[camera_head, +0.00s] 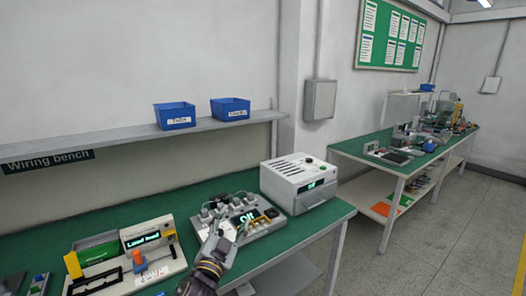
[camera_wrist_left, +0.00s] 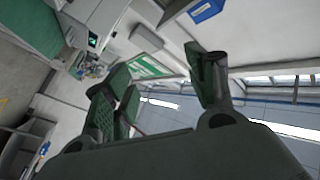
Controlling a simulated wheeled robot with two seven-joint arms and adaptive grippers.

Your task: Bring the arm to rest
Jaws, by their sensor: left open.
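My left gripper (camera_head: 207,268) shows at the bottom centre of the head view, in front of the bench's front edge, partly cut off by the frame. In the left wrist view its two green-padded fingers (camera_wrist_left: 168,88) stand wide apart with nothing between them. That view is tilted, looking across the room toward the wall and ceiling. My right gripper is not in view.
The green wiring bench (camera_head: 110,215) carries a fixture with a lit screen (camera_head: 147,240), a wired test panel (camera_head: 262,222) and a white instrument box (camera_head: 298,184). Blue bins (camera_head: 175,116) sit on a shelf above. A second bench (camera_head: 350,148) stands right; open floor lies beside it.

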